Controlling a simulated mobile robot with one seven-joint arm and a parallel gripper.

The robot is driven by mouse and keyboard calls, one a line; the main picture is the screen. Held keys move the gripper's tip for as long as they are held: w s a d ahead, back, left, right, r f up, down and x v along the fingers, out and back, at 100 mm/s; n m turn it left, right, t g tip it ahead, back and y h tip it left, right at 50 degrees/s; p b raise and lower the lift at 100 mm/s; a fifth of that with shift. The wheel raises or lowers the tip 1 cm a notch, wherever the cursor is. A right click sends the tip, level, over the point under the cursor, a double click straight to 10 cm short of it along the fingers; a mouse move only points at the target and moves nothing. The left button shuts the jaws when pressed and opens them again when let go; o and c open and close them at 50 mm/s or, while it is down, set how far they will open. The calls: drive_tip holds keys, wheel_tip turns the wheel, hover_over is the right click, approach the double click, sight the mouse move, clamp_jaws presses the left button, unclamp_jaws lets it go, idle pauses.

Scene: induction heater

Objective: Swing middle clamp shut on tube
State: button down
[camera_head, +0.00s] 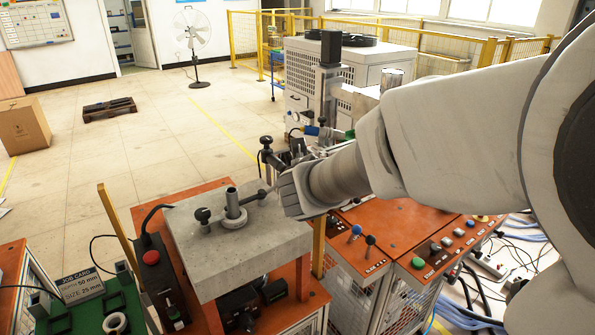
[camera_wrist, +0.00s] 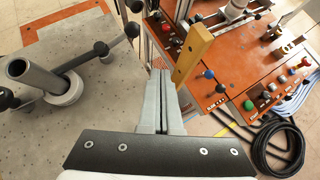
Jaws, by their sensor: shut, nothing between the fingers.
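A grey metal tube (camera_head: 232,197) stands upright in a round collar (camera_head: 234,219) on a grey slab. It also shows at the left of the wrist view (camera_wrist: 38,75). A black-knobbed handle (camera_head: 203,215) stands left of the tube, and a rod with a dark end (camera_head: 262,194) lies to its right.
A yellow bar (camera_wrist: 194,55) stands close by the right of my fingers. The orange control panel (camera_head: 398,250) with buttons and levers lies to the right. A red-button box (camera_head: 151,257) is left of the slab. The heater machine (camera_head: 345,75) stands behind; open floor is at left.

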drive_tip(key=s+d+r+p, duration=0.2)
drive_tip(key=s+r, duration=0.2)
drive_tip(key=shift+s, duration=0.3)
idle(0.7)
drive_tip(key=s+d+r+m+g+h, duration=0.1)
drive_tip(key=s+d+r+m+h, duration=0.1)
drive_tip(key=s+d+m, duration=0.65)
drive_tip(key=s+d+r+m+g+h, duration=0.15)
drive_tip(key=d+m, duration=0.35)
drive_tip(key=m, duration=0.8)
drive_tip(key=s+a+m+g+y, duration=0.2)
drive_tip(key=s+m+y, duration=0.1)
drive_tip(key=s+m, duration=0.7)
drive_tip(key=m, duration=0.4)
drive_tip(key=shift+a, duration=0.4)
drive_tip(key=shift+s+m+y, duration=0.1)
drive_tip(key=shift+m+y, duration=0.15)
